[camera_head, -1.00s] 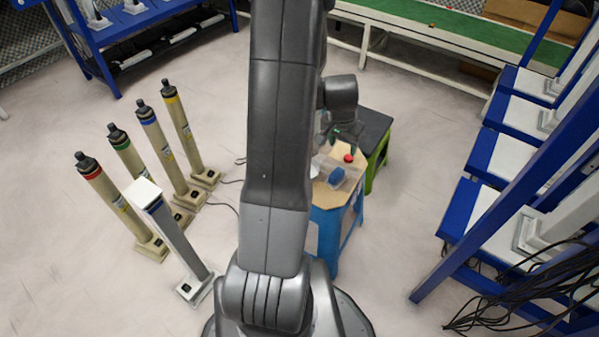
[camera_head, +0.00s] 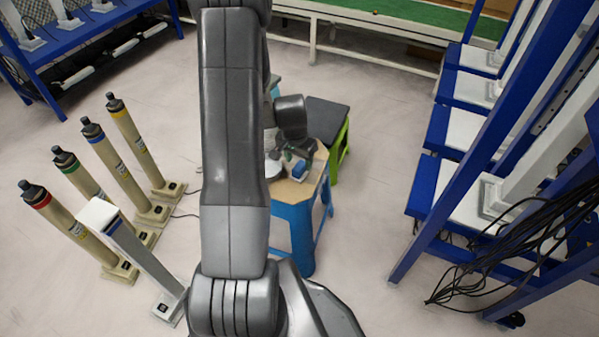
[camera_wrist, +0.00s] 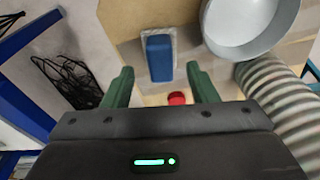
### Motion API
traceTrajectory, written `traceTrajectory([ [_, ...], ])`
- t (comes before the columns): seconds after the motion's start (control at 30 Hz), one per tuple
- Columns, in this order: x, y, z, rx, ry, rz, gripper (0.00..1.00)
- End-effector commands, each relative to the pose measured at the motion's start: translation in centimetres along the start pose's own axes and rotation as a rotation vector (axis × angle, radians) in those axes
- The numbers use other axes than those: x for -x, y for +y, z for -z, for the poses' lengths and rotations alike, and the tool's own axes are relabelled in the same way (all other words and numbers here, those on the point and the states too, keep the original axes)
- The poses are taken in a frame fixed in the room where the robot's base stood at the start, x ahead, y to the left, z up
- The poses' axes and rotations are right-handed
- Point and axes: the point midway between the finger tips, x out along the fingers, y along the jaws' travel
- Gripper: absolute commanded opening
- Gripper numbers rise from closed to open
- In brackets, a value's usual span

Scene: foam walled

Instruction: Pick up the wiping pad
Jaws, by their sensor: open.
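The wiping pad seems to be the blue block (camera_wrist: 158,57) in the wrist view, lying on a clear, shiny piece on a tan tabletop (camera_wrist: 128,18). It also shows small in the head view (camera_head: 300,170). My gripper (camera_wrist: 160,80) is open, its two green fingers apart and empty. In the wrist picture the pad lies beyond the fingertips and between their lines, not touched. In the head view my gripper (camera_head: 292,153) is just above and beside the pad; the exact height cannot be told.
A light grey bowl (camera_wrist: 250,22) and a red round thing (camera_wrist: 177,98) are near the pad. A striped tube-like thing (camera_wrist: 285,98) lies at right. The blue-legged stool (camera_head: 293,222) stands beside a black-topped stool (camera_head: 325,118). Several beige posts (camera_head: 105,160) stand at left.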

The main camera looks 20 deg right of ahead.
Motion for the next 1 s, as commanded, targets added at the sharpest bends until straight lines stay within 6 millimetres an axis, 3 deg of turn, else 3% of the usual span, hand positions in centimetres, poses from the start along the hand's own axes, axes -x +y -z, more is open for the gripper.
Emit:
traceTrajectory([
  [0.2, -3.6, 0.0, 0.1, 0.001, -0.002, -0.001, 0.53],
  [0.47, -3.9, -0.1, 0.1, 0.001, 0.0, 0.001, 0.53],
  [0.7, -3.8, -0.1, 0.1, 0.001, 0.0, 0.0, 0.06],
  [1.0, -3.5, -0.1, 0.2, 0.001, 0.001, 0.001, 0.04],
])
